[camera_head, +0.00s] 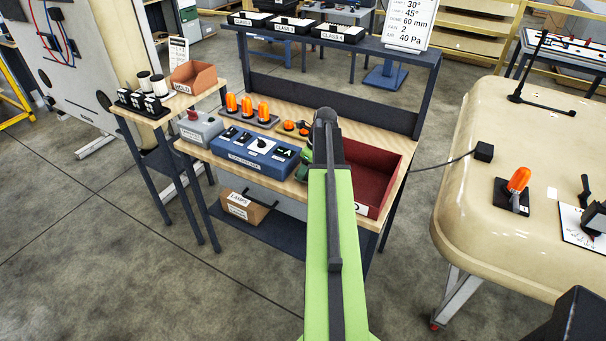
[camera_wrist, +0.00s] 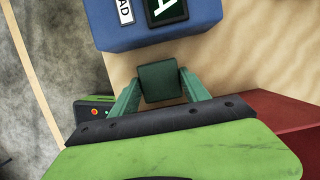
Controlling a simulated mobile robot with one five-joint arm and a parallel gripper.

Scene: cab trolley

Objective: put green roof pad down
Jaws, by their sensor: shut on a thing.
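A dark green block, which I take to be the green roof pad (camera_wrist: 162,86), is between the two green fingers of my gripper (camera_wrist: 158,78) in the wrist view. My gripper is shut on it, over the wooden bench top (camera_wrist: 230,60), just in front of the blue box (camera_wrist: 170,32) with a label and a dark panel marked with a white letter. Whether the pad touches the wood cannot be told. In the head view my own arm hides most of the gripper and pad, between the blue box (camera_head: 245,153) and the red tray (camera_head: 391,192).
The red tray also shows in the wrist view (camera_wrist: 285,115), right of the gripper. Orange lamps (camera_head: 248,107) stand behind the blue box, with loose orange pieces (camera_head: 294,126) beside them. A grey box (camera_head: 198,127) is left. A beige roof panel (camera_head: 490,130) stands right.

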